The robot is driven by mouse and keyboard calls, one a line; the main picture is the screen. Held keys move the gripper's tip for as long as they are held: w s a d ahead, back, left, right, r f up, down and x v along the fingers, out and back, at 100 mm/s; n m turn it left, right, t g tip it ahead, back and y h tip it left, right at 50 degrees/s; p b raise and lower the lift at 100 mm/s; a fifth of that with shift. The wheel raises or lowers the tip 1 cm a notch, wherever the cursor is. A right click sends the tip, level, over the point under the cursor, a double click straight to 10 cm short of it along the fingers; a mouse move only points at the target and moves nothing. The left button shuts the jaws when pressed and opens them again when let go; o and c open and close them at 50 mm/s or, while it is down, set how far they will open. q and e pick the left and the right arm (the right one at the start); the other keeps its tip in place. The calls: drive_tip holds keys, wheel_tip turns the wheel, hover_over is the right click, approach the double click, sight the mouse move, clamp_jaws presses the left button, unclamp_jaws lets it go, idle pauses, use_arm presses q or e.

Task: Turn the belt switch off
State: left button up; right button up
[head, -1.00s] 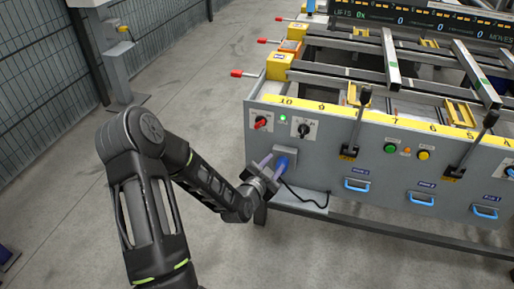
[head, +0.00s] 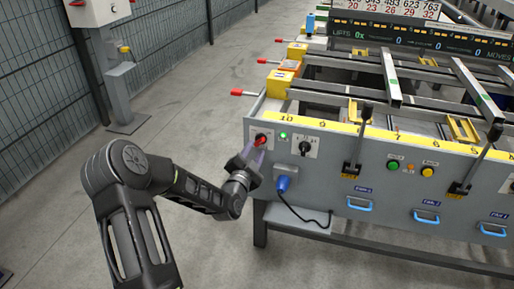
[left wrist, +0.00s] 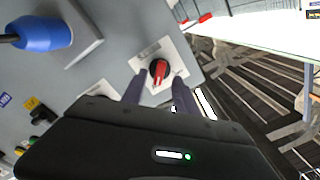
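The belt switch is most likely the red rotary knob (head: 261,139) on a pale plate at the left end of the grey front panel. In the left wrist view the red knob (left wrist: 159,70) sits on a black round base, between and beyond my fingertips. My left gripper (head: 258,152) is just in front of the knob, its fingers apart. In the left wrist view the left gripper (left wrist: 155,92) is open with nothing between its fingers; I cannot tell whether they touch the knob. My right gripper is not in view.
A green lamp (head: 283,135) and a black rotary switch (head: 305,147) are right of the knob. A blue plug (head: 283,184) with a black cable is below; it also shows in the left wrist view (left wrist: 42,33). Black levers (head: 356,140) stand farther right.

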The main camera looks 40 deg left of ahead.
sight(260, 141)
use_arm(q)
drive_tip(key=shift+x, duration=1.4)
drive_tip(key=shift+c, duration=0.4)
clamp_jaws()
